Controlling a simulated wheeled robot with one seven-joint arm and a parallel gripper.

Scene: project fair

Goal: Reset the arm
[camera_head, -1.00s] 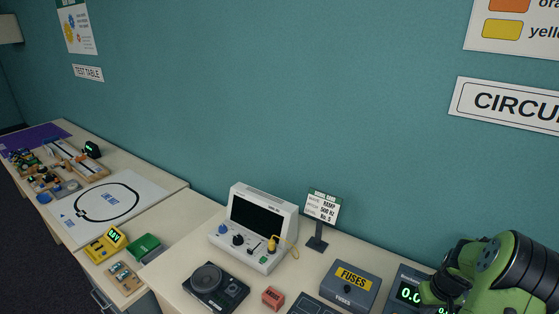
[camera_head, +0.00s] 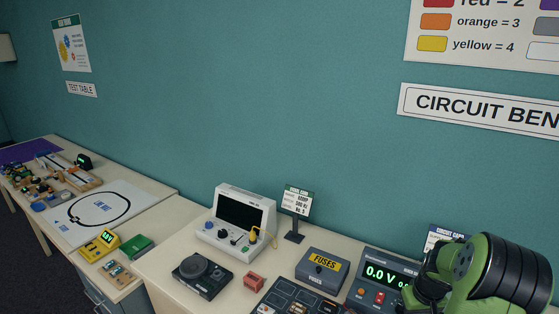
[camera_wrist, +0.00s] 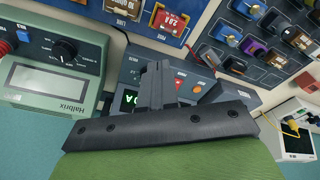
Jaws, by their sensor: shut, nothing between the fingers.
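My green and black arm (camera_head: 485,275) shows at the lower right of the head view, in front of the power supply's right side. My gripper (camera_wrist: 157,85) shows in the wrist view, its two dark fingers together with nothing between them. It is above the bench, in front of the power supply (camera_wrist: 225,92). In the head view my fingers cannot be made out.
The power supply (camera_head: 377,272) reads 0.0 V. Left of it are a fuses box (camera_head: 322,268), an oscilloscope (camera_head: 240,217) and a small sign (camera_head: 297,202). A green Halbrix meter (camera_wrist: 55,70) is close on the left in the wrist view.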

